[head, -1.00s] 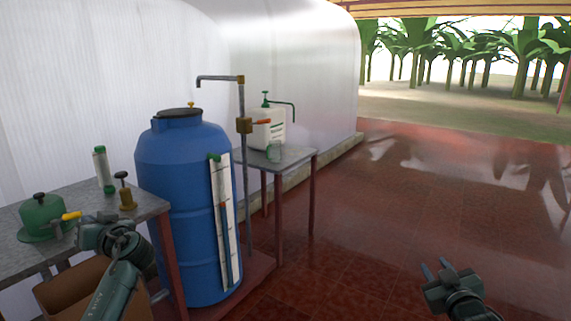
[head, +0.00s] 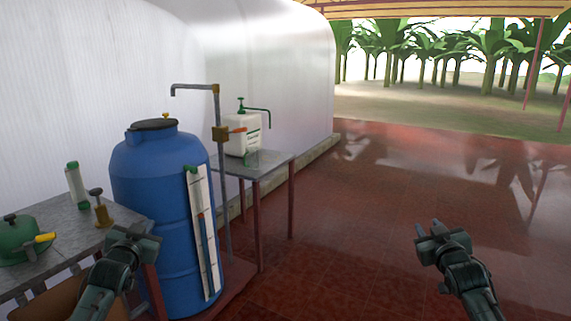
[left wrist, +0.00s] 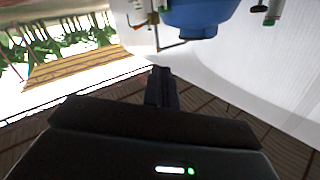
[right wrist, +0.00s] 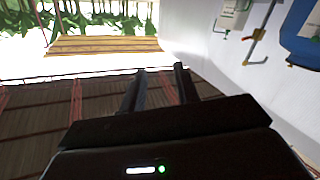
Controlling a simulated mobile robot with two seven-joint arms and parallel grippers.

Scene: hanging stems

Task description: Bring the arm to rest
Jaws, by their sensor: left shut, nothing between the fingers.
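My left gripper (head: 136,232) is in front of the blue barrel's lower left side and the near table's corner in the head view. Its fingers (left wrist: 161,86) are together with nothing between them in the left wrist view. My right gripper (head: 430,234) is over the red tiled floor, well clear of the tables. Its fingers (right wrist: 158,88) stand apart and empty in the right wrist view.
A grey table (head: 62,226) at left holds a green lidded pot (head: 14,245), a green-capped tube (head: 75,186) and a brass piece (head: 102,212). A blue barrel (head: 150,185) with a gauge board stands beside it. A white pump jug (head: 240,138) sits behind. The red floor (head: 350,240) is open.

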